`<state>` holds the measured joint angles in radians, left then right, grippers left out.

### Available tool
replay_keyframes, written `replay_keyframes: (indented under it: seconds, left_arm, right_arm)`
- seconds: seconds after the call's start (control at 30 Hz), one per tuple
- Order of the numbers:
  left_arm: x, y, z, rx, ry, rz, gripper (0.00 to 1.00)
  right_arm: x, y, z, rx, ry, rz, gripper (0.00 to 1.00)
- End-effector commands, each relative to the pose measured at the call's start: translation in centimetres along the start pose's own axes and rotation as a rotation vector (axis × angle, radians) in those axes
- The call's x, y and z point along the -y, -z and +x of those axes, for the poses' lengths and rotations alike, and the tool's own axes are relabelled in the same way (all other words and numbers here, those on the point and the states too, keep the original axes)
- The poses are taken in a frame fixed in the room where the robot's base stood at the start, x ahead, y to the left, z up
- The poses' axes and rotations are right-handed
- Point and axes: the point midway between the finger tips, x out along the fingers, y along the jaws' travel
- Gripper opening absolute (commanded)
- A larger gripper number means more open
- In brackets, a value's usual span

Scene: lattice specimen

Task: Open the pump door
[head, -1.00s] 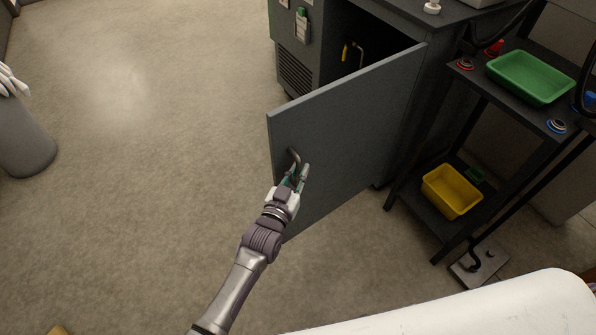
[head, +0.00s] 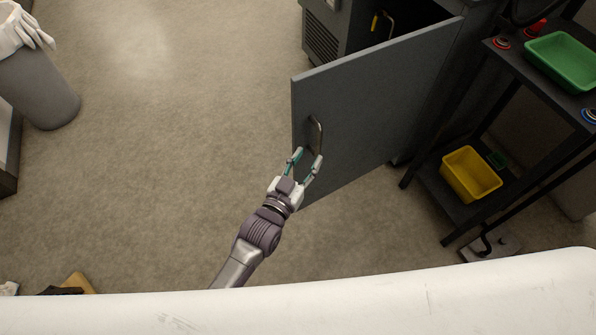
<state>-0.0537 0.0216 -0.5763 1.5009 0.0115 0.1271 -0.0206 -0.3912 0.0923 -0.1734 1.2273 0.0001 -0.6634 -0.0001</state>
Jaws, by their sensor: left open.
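The pump door (head: 375,108) is a flat grey panel that stands swung wide out from the dark cabinet opening (head: 400,25). Its curved metal handle (head: 318,132) is on the face toward me, near the door's free edge. My left gripper (head: 306,159) is at the lower end of the handle with its fingers spread apart. The handle is not clamped between them; I cannot tell whether a fingertip touches it. My right gripper is not in view.
A dark shelf stand on the right holds a green tray (head: 565,62) on top and a yellow bin (head: 470,174) below. A grey waste bin (head: 42,92) with white gloves stands at the left. The floor left of the door is clear.

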Motion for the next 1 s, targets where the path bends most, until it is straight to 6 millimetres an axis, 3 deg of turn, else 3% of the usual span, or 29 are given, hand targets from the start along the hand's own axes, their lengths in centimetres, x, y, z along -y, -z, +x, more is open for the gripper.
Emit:
replay_keyframes:
  seconds: [0.1, 0.3, 0.9, 1.0]
  left_arm:
    - [0.0, 0.0, -2.4, 0.001, 0.000, 0.000, 0.41]
    - [0.0, 0.0, -4.6, -0.001, 0.000, 0.000, 0.41]
    - [0.0, 0.1, -4.9, -0.001, 0.000, 0.000, 0.41]
    - [0.3, -0.7, -5.1, 0.021, 0.006, -0.001, 0.41]
  right_arm:
    - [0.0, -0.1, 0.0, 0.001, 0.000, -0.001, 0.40]
    - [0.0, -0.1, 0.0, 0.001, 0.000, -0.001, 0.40]
    - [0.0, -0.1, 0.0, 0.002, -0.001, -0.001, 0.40]
    - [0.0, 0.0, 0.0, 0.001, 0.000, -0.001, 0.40]
